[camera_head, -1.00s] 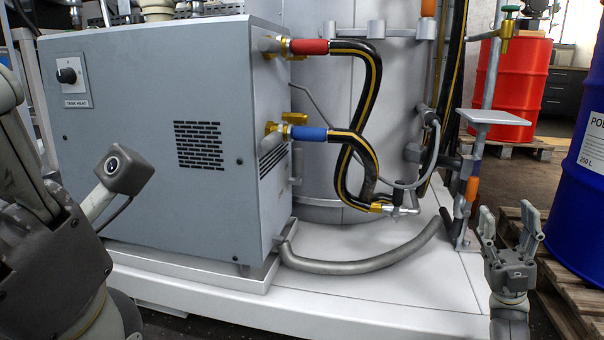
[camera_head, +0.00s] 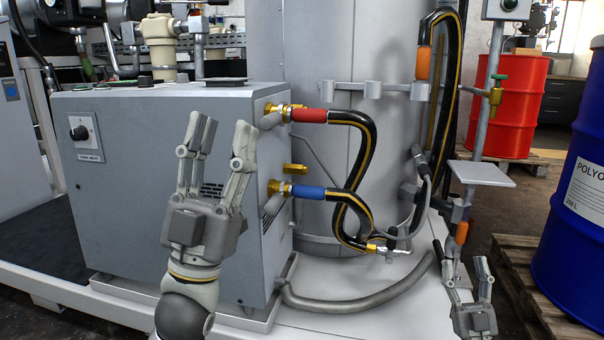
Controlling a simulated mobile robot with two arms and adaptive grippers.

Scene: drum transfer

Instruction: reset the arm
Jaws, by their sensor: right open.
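My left gripper (camera_head: 217,165) is raised upright in front of the grey heater box (camera_head: 125,215). Its fingers point up and stand apart, with nothing between them. It covers part of the box's front and its vent. My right gripper (camera_head: 468,275) is low at the right, beside the pale platform and below the small grey shelf. Its fingers point up, open and empty. Both grippers appear apart from the hoses.
A red-collared hose (camera_head: 309,115) and a blue-collared hose (camera_head: 309,192) run from the box's right side, near a large grey tank (camera_head: 310,60). A blue drum (camera_head: 580,215) stands on a wooden pallet (camera_head: 515,255) at right. A red drum (camera_head: 512,105) stands behind.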

